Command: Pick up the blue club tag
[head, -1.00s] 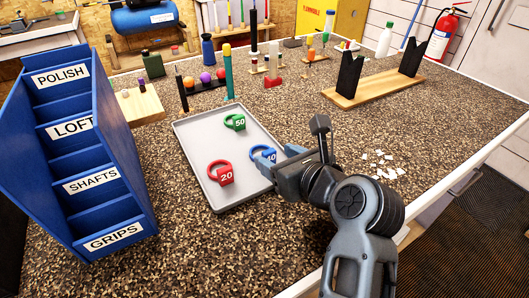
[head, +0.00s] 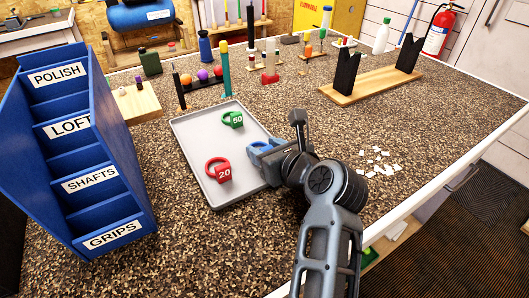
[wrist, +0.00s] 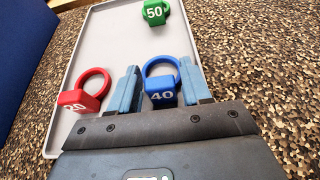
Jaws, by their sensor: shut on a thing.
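The blue club tag (wrist: 162,98), a ring with a block marked 40, shows in the wrist view between the two light-blue fingers of my gripper (wrist: 160,78). My gripper is shut on it, low over the right side of the grey tray (wrist: 112,32). In the head view my gripper (head: 262,152) reaches over the tray's right edge and hides most of the blue tag. I cannot tell whether the tag touches the tray.
A red tag marked 20 (head: 220,171) lies just left of my gripper. A green tag marked 50 (head: 232,120) lies farther back in the tray. A blue labelled rack (head: 92,150) stands left. White scraps (head: 376,163) lie on the counter at right.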

